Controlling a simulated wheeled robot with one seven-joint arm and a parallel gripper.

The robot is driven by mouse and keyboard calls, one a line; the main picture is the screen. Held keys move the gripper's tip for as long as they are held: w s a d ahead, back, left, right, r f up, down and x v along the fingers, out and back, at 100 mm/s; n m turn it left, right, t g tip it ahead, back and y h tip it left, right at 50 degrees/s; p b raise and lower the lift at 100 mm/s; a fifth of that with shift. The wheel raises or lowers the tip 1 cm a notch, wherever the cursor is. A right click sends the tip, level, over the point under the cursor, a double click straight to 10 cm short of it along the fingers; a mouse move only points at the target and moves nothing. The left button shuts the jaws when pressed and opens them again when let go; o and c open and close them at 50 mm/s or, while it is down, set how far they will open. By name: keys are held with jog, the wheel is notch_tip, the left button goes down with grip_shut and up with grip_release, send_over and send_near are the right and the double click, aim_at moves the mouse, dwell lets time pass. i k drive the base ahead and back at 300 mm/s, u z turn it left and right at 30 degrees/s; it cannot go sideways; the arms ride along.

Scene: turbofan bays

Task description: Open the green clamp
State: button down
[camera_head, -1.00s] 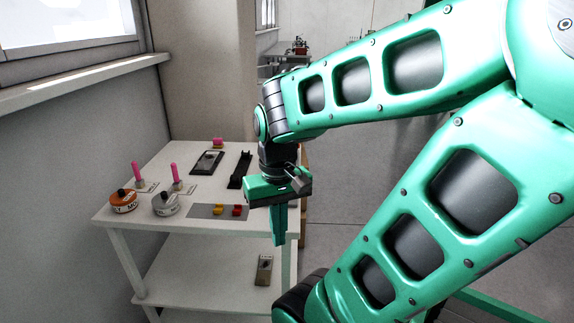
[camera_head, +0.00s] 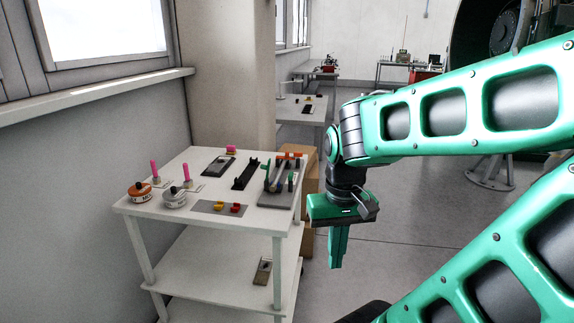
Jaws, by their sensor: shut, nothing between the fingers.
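My gripper (camera_head: 336,262) hangs fingers down to the right of the white table, apart from it. Its green fingers are together with nothing between them. At the table's right end is a grey fixture (camera_head: 279,195) with upright parts, some green and one orange bar (camera_head: 288,156) on top. A small green upright part (camera_head: 291,181) stands at its right side and may be the green clamp. It is too small to tell whether it is open or shut.
The white table (camera_head: 163,205) has a lower shelf (camera_head: 205,270) with a small device (camera_head: 262,271). On top are an orange tin (camera_head: 140,192), a grey tin (camera_head: 174,198), pink-handled tools (camera_head: 187,173) and a mat (camera_head: 208,207) with yellow and red pieces. A cardboard box (camera_head: 312,182) stands behind.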

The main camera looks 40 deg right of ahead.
aim_at(267, 167)
jog(key=i, duration=1)
